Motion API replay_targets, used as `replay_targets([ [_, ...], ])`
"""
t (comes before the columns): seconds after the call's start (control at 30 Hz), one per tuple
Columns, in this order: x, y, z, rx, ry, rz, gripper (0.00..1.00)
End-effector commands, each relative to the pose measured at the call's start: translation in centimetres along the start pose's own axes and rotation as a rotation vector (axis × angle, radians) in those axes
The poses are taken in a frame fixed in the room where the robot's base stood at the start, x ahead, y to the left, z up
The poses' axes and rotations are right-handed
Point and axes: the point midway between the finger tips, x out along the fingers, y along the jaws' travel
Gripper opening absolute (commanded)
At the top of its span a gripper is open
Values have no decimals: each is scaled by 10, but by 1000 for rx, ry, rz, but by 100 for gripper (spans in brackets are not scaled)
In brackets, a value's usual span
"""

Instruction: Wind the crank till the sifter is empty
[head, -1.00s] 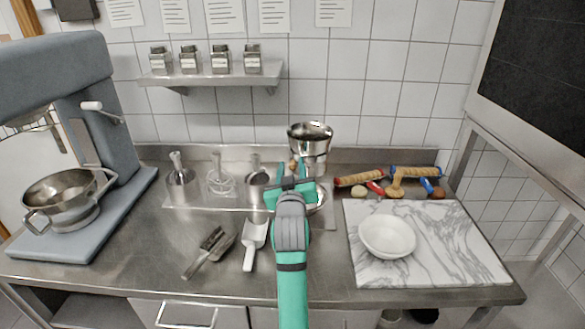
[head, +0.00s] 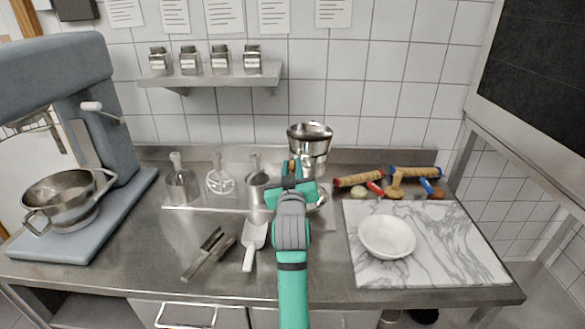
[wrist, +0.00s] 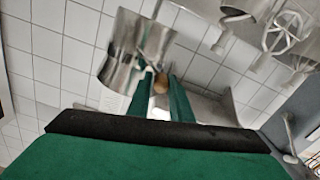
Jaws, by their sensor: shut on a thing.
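The sifter (head: 311,136), a shiny steel cup, stands upright at the back of the counter near the wall. In the wrist view the sifter (wrist: 127,48) shows at upper left, tilted by the camera's angle. Its crank ends in a small brown wooden knob (wrist: 160,84). My gripper (head: 291,178) is in front of the sifter, and its green fingers are shut on the knob. In the wrist view the knob sits between the fingertips. The sifter's contents are not visible. My gripper partly hides a round metal rim (head: 321,203) below the sifter.
A white bowl (head: 387,237) stands on a marble board (head: 455,262) at right, with rolling pins (head: 358,179) behind it.

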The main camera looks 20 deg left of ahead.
Motion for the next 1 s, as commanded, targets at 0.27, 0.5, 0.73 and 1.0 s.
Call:
replay_targets([
  [0.27, 1, -1, 6, 14, -14, -3, 0],
  [0.5, 1, 0, 6, 31, -15, -3, 0],
  [0.73, 2, 2, 5, 75, -16, -2, 0],
  [1.0, 2, 9, 0, 235, -13, 1, 0],
])
